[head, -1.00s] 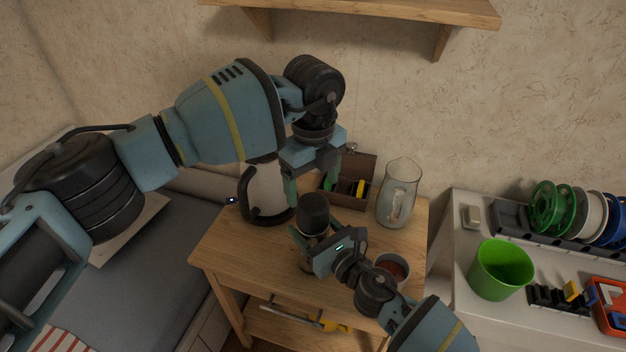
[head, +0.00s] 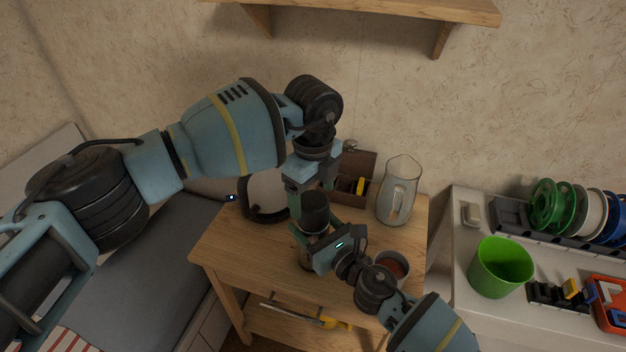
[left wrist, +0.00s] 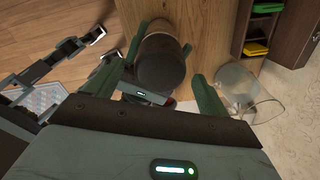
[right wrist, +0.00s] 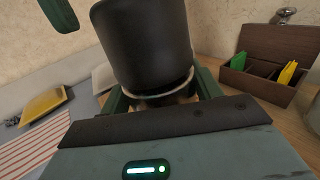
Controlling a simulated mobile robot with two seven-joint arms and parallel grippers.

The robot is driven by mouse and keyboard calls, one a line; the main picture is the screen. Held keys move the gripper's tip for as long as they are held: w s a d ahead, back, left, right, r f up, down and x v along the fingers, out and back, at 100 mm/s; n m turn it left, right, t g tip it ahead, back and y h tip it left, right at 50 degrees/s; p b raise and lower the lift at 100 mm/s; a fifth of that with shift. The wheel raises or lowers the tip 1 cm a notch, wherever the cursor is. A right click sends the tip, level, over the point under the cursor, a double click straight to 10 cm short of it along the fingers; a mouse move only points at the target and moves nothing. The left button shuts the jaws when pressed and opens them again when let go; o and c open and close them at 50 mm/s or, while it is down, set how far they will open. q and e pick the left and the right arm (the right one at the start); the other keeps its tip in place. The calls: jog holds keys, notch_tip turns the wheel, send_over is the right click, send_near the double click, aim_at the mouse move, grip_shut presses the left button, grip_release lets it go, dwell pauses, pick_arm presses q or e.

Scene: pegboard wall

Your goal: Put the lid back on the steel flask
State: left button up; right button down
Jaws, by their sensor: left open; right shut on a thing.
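The steel flask (head: 305,259) stands on the wooden table, mostly hidden by my right gripper (head: 310,240), which is shut around its body. The black lid (head: 315,212) is on top of the flask; in the right wrist view the lid (right wrist: 147,45) sits over the steel rim (right wrist: 165,99). I cannot tell whether it is fully seated. My left gripper (head: 312,198) is open just above, its fingers coming down on either side of the lid. The left wrist view shows the lid (left wrist: 160,68) between the spread fingers.
A white kettle (head: 267,190) stands behind the flask at left. A wooden box (head: 360,163) with coloured packets is behind it, a glass jug (head: 398,195) at right. A bowl (head: 391,262) sits close to my right wrist. The table's front left is clear.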

aim_at(313, 235)
pick_arm(q)
jog(key=shift+f, duration=2.2)
jog(key=shift+c, duration=0.4)
